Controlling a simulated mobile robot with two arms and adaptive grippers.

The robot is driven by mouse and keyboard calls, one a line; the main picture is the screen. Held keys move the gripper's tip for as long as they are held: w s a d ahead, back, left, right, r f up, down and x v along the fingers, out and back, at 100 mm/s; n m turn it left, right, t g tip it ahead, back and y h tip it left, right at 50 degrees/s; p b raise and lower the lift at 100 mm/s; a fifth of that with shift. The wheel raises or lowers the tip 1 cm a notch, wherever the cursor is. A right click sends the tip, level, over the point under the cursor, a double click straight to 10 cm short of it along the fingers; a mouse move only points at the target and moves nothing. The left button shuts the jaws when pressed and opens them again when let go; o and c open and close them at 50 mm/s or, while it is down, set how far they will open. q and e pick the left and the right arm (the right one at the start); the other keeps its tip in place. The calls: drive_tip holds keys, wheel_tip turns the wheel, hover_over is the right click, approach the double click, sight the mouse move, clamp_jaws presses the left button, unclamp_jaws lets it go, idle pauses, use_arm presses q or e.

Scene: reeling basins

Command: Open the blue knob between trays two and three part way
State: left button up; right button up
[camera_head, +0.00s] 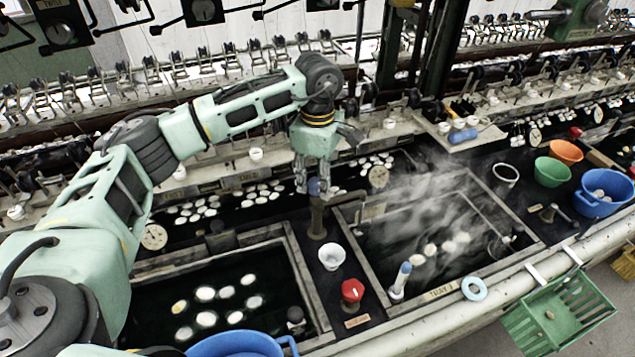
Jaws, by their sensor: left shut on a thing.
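The blue knob (315,187) sits on top of a brown upright pipe (317,218) between two sunken basins. The basin on the right (480,271) carries a label that seems to read TRAY 3; steam rises over its dark water. The basin on the left (302,270) holds several white cocoons. My left gripper (316,188) reaches down from above with its fingers around the blue knob, shut on it. The fingers hide part of the knob, so its turn angle cannot be read. My right gripper is out of view.
A white cup (331,256) and a red knob (352,290) stand on the divider in front of the pipe. Green (552,171), orange (566,151) and blue (602,192) bowls stand at right.

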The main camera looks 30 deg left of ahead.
sight(317, 180)
use_arm(q)
drive_tip(key=shift+w+a+r+n, duration=0.1)
drive_tip(key=shift+w+r+n, duration=0.2)
drive_tip(key=shift+n, duration=0.3)
drive_tip(key=o, duration=0.9)
drive_tip(key=shift+o, duration=0.6)
drive_tip(key=shift+f+b, duration=0.15)
drive_tip(key=shift+b, duration=0.15)
wheel_tip(317, 180, up, 12)
